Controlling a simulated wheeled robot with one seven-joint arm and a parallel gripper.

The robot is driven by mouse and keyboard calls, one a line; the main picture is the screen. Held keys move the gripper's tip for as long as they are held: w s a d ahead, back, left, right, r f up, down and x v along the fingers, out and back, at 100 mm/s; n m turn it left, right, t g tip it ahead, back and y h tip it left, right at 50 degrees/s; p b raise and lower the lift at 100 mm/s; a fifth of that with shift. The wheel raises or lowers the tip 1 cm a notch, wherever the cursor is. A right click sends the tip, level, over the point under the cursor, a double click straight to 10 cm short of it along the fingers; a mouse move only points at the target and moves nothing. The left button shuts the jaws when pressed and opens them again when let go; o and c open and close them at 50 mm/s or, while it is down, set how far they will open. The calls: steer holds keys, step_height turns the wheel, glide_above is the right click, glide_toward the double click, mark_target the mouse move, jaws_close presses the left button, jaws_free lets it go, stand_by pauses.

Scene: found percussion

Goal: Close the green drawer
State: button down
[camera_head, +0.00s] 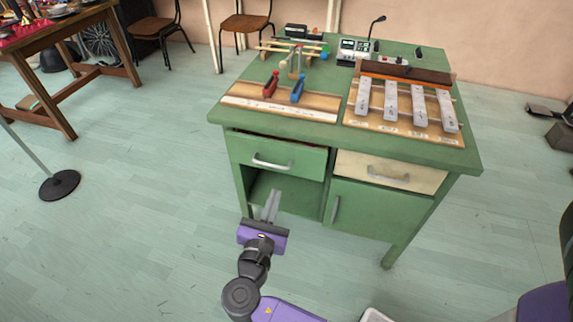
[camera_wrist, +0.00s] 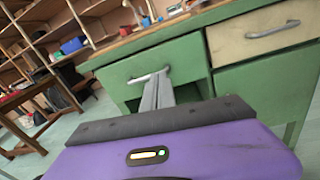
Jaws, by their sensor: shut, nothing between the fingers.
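The green drawer (camera_head: 276,157) is the upper left drawer of a green desk (camera_head: 216,113) and has a metal handle (camera_head: 271,162). In the head view its front stands out a little, with a dark gap showing along its top. It also shows in the wrist view (camera_wrist: 184,57). My gripper (camera_head: 273,197) is shut and empty. In the head view it appears just below the drawer, before the open space under it. In the wrist view its fingers (camera_wrist: 157,88) point toward the drawer front near the handle; I cannot tell whether they touch.
A cream drawer (camera_head: 388,172) and a green cupboard door (camera_head: 375,208) are on the desk's right side. A round black stand base (camera_head: 60,185) is at left. The floor before the desk is clear.

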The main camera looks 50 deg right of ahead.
steer(key=s+g, duration=0.1)
steer(key=b, duration=0.2)
glide_toward(299, 154)
steer(key=shift+n+h, duration=0.3)
steer(key=shift+n, duration=0.1)
steer(key=x, duration=0.6)
steer(key=shift+w+d+f, duration=0.2)
steer(key=shift+w+f, duration=0.1)
steer(key=shift+f, duration=0.05)
steer(key=shift+d, duration=0.15)
steer(key=p+x, duration=0.1)
steer(key=x, duration=0.4)
steer(key=shift+d+r, duration=0.1)
steer(key=shift+p, duration=0.3)
